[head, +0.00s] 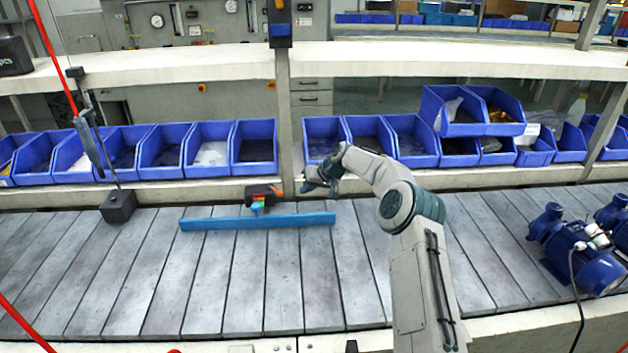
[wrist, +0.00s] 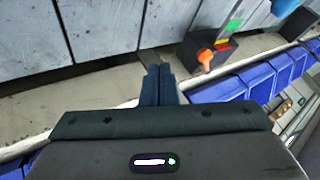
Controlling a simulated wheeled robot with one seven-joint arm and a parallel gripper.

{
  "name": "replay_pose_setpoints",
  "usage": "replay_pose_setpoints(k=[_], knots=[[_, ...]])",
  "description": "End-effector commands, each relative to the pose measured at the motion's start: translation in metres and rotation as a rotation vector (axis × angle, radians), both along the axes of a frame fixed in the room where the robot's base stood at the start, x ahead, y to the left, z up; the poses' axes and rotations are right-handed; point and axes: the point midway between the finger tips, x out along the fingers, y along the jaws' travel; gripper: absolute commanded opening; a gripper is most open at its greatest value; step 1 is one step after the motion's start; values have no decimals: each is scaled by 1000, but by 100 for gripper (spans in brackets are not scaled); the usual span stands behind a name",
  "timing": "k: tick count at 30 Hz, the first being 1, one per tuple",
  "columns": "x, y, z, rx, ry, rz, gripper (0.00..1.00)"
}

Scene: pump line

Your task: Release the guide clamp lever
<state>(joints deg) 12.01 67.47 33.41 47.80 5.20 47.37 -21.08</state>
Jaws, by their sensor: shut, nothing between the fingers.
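The guide clamp is a dark block (head: 252,190) behind the blue guide rail (head: 258,221) on the slatted conveyor. Its orange lever (head: 277,190) sticks out on the right side of the block, with small red, yellow and green patches nearby. In the wrist view the orange lever (wrist: 205,57) and the dark clamp block (wrist: 190,52) lie up and right of my fingers. My gripper (head: 306,187) is just right of the lever, apart from it. In the wrist view my gripper (wrist: 158,70) has its fingers together and empty.
Blue bins (head: 324,138) line the shelf behind the conveyor. A post (head: 284,110) rises behind the clamp. A black block with a rod (head: 118,206) stands at left; blue pumps (head: 580,255) sit at right. The conveyor slats (head: 240,285) in front of the rail are clear.

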Motion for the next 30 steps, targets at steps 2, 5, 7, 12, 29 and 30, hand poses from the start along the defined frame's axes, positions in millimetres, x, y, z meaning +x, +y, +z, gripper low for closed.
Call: replay_pose_setpoints(k=[2,5,7,12,29,30], knots=[[5,8,-9,2,2,1,0],[8,19,-13,1,-1,2,0],[6,30,-10,0,-2,3,0],[4,46,-8,-1,-2,1,0],[2,54,-10,0,0,-4,0],[1,55,-10,-1,-2,-7,0]])
